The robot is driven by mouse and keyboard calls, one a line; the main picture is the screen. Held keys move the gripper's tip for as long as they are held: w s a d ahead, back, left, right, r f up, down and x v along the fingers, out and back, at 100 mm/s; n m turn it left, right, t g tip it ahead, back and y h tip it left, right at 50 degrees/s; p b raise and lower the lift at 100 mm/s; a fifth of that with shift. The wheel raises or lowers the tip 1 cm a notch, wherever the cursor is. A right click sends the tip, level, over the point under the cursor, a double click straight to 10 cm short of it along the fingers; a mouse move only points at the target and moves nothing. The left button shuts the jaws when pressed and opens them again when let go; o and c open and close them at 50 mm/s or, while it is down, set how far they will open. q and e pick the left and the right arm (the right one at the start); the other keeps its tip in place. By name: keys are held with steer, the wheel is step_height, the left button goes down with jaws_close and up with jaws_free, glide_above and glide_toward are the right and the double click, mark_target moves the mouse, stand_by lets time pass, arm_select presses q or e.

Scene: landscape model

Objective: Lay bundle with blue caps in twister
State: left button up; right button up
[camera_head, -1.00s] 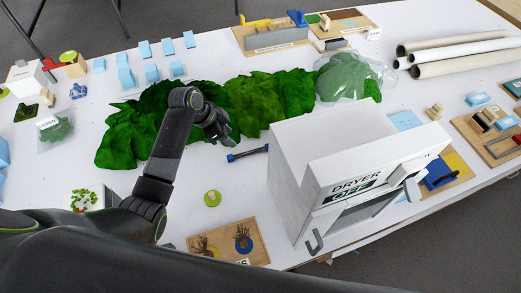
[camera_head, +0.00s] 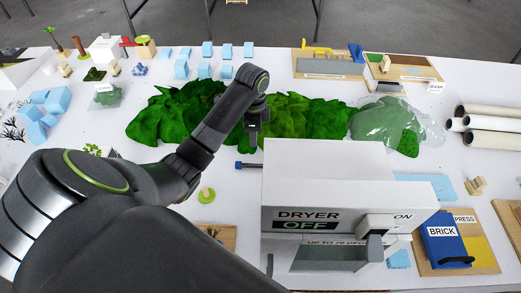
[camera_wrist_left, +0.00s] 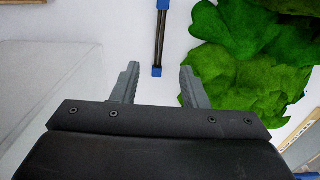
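The bundle with blue caps (camera_head: 250,166) lies on the white table, partly hidden behind the dryer's left edge. In the left wrist view the bundle (camera_wrist_left: 161,38) shows as thin dark rods with a blue cap at each end. My left gripper (camera_head: 253,140) is above the table just behind the bundle in the head view, over the edge of the green foliage. In the left wrist view its fingers (camera_wrist_left: 160,84) are apart and empty, with the bundle's near cap between and just beyond the tips. I cannot identify the twister. My right gripper is out of view.
The white dryer (camera_head: 350,185), marked OFF, stands right beside the bundle. Green foliage (camera_head: 180,112) spreads behind it. A blue brick press (camera_head: 445,245) and pale tubes (camera_head: 490,125) are at the right.

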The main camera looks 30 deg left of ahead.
arm_select(q)
steer(key=b, duration=0.5)
glide_above(257, 164)
step_height(257, 164, down, 5)
steer(key=f, duration=0.4)
steer(key=shift+s+p, duration=0.2)
steer(key=shift+p, duration=0.1)
steer(key=shift+f, duration=0.8)
step_height(257, 164, down, 4)
steer(key=shift+f+p, duration=0.1)
steer(key=shift+p, duration=0.2)
steer(key=shift+w+f, duration=0.1)
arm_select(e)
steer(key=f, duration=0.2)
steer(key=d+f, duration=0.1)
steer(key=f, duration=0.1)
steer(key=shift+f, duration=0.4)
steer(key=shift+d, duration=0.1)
arm_select(q)
jaws_close()
